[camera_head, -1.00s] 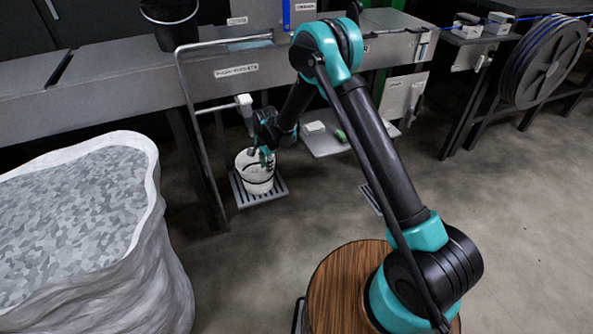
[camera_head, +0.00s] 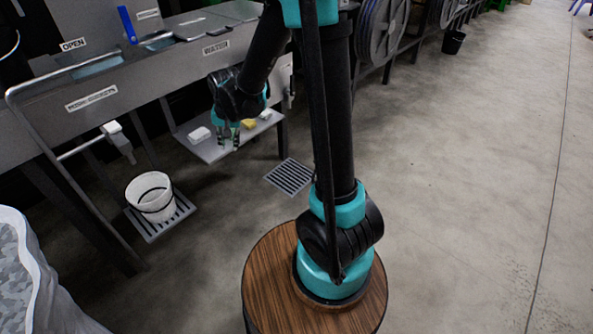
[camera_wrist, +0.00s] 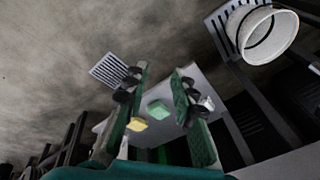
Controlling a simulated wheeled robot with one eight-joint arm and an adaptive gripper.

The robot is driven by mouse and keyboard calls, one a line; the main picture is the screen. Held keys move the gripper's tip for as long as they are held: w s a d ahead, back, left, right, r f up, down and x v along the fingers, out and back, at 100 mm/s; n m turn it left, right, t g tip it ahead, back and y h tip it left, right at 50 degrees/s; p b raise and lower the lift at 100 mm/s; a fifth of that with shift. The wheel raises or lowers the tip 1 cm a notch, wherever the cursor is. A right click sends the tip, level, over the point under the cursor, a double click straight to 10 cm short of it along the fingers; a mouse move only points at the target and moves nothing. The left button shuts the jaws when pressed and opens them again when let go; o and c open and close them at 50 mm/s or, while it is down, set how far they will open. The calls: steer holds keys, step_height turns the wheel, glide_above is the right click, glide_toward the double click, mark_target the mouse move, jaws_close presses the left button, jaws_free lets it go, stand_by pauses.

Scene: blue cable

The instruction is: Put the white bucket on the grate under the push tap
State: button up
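The white bucket (camera_head: 158,205) stands upright on the slatted floor grate (camera_head: 182,208), with a dark band or handle around it. The push tap (camera_head: 120,143) sticks out from the bench above the bucket. In the wrist view the bucket (camera_wrist: 275,45) and part of its grate (camera_wrist: 232,24) show at the top right. My gripper (camera_head: 229,137) is away from the bucket, to its right and higher, over the low shelf. In the wrist view my gripper (camera_wrist: 162,95) has its fingers apart with nothing held between them.
A low grey shelf (camera_head: 208,150) holds a white block (camera_head: 199,135) and a yellow sponge (camera_head: 249,123). A second grate (camera_head: 290,177) lies on the floor to the right. A large white sack (camera_head: 42,275) stands at the lower left. The floor on the right is open.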

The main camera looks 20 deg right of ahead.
steer(key=s+d+n+t+h, duration=0.1)
steer(key=s+d+n, duration=0.3)
steer(key=s+d, duration=1.3)
steer(key=s, duration=0.3)
steer(key=shift+d+r+t, duration=0.2)
steer(key=shift+r+t, duration=0.1)
